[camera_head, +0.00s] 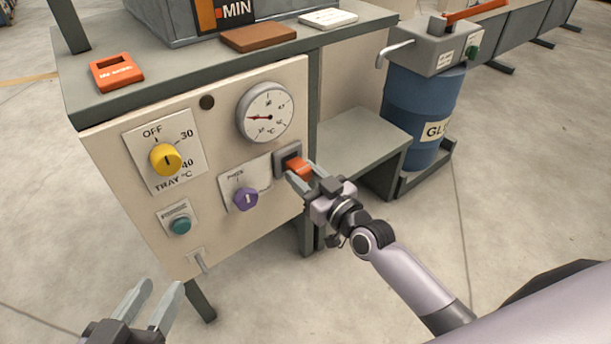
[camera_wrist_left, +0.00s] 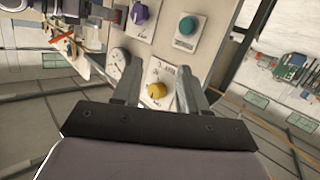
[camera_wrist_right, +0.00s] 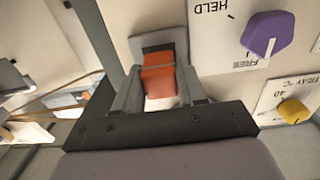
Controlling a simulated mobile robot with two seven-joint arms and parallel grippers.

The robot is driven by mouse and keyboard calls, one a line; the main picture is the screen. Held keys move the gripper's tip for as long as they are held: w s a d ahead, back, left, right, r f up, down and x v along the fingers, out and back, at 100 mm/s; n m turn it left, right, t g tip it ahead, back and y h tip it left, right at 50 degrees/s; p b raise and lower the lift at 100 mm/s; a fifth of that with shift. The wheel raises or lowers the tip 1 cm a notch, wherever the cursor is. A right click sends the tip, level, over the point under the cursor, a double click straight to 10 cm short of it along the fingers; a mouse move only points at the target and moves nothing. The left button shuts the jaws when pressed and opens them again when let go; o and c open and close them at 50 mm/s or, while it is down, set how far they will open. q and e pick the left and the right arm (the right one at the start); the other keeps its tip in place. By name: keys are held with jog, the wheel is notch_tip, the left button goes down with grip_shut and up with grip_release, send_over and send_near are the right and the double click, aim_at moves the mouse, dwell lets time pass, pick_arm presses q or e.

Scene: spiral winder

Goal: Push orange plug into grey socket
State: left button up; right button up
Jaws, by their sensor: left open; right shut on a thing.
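The orange plug (camera_head: 298,168) is at the mouth of the grey socket (camera_head: 287,157) on the right side of the cream panel. My right gripper (camera_head: 300,177) is shut on the plug, with one finger on each side of it. In the right wrist view the plug (camera_wrist_right: 158,78) sits between the fingers and its far end meets the grey socket (camera_wrist_right: 152,42). How deep it sits inside cannot be told. My left gripper (camera_head: 150,300) is open and empty, low in front of the panel's lower left.
The panel holds a yellow knob (camera_head: 165,158), a purple knob (camera_head: 245,199), a dial gauge (camera_head: 266,113), a teal button (camera_head: 180,225) and a small lever (camera_head: 198,261). A grey shelf (camera_head: 360,137) and a blue drum (camera_head: 424,105) stand to the right. The floor in front is clear.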

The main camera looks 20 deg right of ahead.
pick_arm(q)
jog(key=shift+f, duration=0.1)
pick_arm(e)
jog(key=shift+w+a, duration=0.15)
jog(key=shift+w, duration=0.3)
jog(key=o, duration=1.1)
jog(key=p+v, duration=0.2)
jog(key=v, duration=0.4)
jog(key=shift+s+r, duration=0.1)
jog(key=shift+s+d, duration=0.25)
jog(key=shift+s, duration=0.2)
pick_arm(q)
jog(key=shift+w+d+f+n+g+h, duration=0.15)
jog(key=shift+d+f+n+g, duration=0.2)
jog(key=shift+d, duration=0.2)
jog(key=shift+w+d+f+n+g+h, duration=0.15)
jog(key=shift+d+n+g, duration=0.1)
jog(key=shift+d+g, duration=0.25)
